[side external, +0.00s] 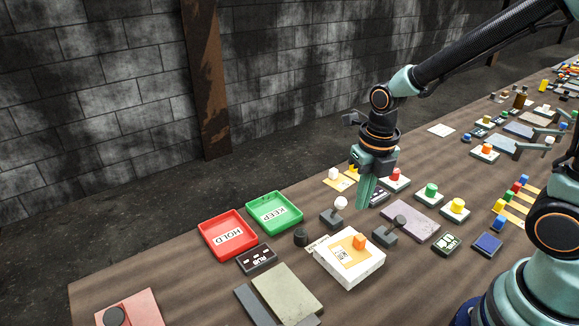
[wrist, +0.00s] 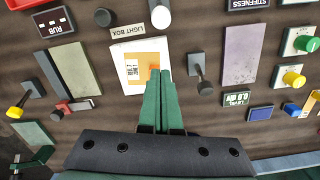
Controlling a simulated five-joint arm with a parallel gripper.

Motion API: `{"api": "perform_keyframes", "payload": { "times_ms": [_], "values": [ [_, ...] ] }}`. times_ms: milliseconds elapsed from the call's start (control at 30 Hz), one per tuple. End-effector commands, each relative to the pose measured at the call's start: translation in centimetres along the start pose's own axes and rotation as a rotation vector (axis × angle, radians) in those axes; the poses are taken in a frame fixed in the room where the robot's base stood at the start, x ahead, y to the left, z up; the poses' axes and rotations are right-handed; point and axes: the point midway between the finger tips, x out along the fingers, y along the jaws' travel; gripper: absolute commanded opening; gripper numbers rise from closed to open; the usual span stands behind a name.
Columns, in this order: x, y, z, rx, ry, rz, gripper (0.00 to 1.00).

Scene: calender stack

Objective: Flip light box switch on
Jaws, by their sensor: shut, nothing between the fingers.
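The light box (side external: 345,275) is a white box with a tan panel and an orange block on top. It also shows in the wrist view (wrist: 122,72), beside a LIGHT BOX label (wrist: 137,31). A dark grey lever switch (side external: 386,236) on a small base stands just right of the box; in the wrist view it (wrist: 198,70) is right of my fingers. I cannot tell its on or off position. My gripper (side external: 361,207) is shut and empty, pointing down above the table. In the wrist view its fingertips (wrist: 159,73) overlap the orange block and partly hide the box.
A red HOLD tray (side external: 208,247) and green KEEP tray (side external: 253,222) lie to the left. A white-knobbed lever (side external: 333,214) and black knob (side external: 301,238) stand behind the box. A purple-grey plate (side external: 415,218) and coloured buttons lie right. The table is crowded.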

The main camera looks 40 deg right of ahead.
Motion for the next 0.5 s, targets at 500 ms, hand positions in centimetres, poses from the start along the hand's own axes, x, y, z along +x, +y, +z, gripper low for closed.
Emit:
{"api": "perform_keyframes", "payload": {
  "times_ms": [500],
  "values": [
    [5.9, 0.5, 1.7, 0.002, -0.003, 0.001, 0.00]
  ]
}}
